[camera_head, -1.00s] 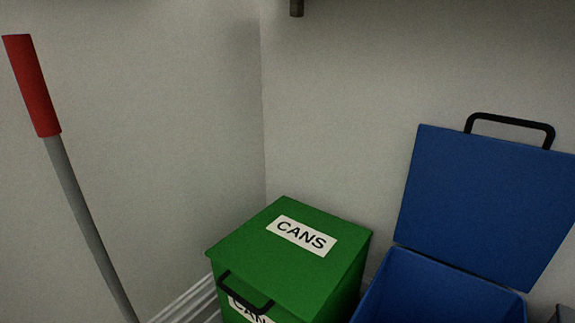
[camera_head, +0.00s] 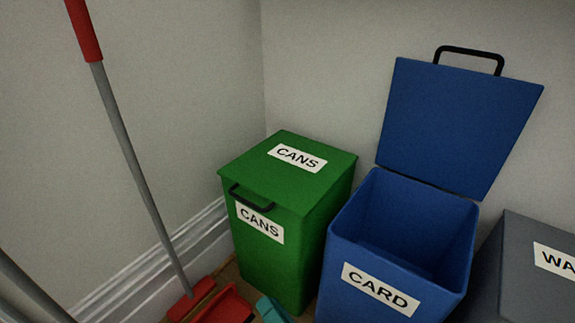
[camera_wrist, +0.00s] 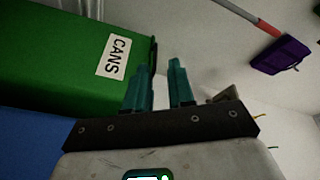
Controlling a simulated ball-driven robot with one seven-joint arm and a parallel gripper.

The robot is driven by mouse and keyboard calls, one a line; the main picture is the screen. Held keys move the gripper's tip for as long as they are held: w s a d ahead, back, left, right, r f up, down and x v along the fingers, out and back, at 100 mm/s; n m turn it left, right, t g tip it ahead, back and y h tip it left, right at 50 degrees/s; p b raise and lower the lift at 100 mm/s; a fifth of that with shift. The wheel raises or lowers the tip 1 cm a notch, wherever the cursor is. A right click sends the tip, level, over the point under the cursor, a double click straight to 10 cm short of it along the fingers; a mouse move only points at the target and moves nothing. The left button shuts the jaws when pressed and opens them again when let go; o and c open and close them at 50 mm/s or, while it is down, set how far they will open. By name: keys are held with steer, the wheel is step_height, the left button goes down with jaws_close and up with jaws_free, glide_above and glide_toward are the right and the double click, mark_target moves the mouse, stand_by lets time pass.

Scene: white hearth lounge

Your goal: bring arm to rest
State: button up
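My gripper (camera_wrist: 160,66) shows in the wrist view as two teal fingers standing apart, with nothing between them. A teal piece that looks like my gripper (camera_head: 272,310) shows at the bottom edge of the head view, in front of the green bin; most of it is cut off. The green CANS bin (camera_head: 290,225) has its lid shut. In the wrist view the green bin (camera_wrist: 60,50) fills the upper left, close beside the left finger; contact cannot be told.
The blue CARD bin (camera_head: 345,240) stands with its lid (camera_head: 455,125) raised. A grey bin (camera_head: 510,290) is at the right edge. A red-handled pole (camera_head: 130,150) leans at left, with a red dustpan-like thing (camera_head: 225,305) near its foot. In the wrist view a purple object (camera_wrist: 282,56) shows upper right.

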steer(key=s+d+f+n+g+h+p, duration=0.1)
steer(key=s+d+f+n+g+h, duration=0.2)
steer(key=d, duration=0.4)
steer(key=s+d+f+g+h, duration=0.3)
steer(key=s+d+f+g, duration=0.15)
steer(key=d, duration=0.35)
steer(key=s+d+f+n+g+h+p, duration=0.1)
steer(key=s+d+f+n+g+h, duration=0.15)
steer(key=s+d+f, duration=0.35)
steer(key=s+d+r+m+g+h, duration=0.1)
steer(key=s+d+r+g+h, duration=0.2)
steer(key=s+d, duration=0.45)
step_height(320, 180, up, 36)
steer(key=d+g+p, duration=0.1)
steer(key=p, duration=3.7)
steer(key=shift+s+r+p, duration=0.2)
steer(key=shift+r+p, duration=0.05)
steer(key=shift+p, duration=0.1)
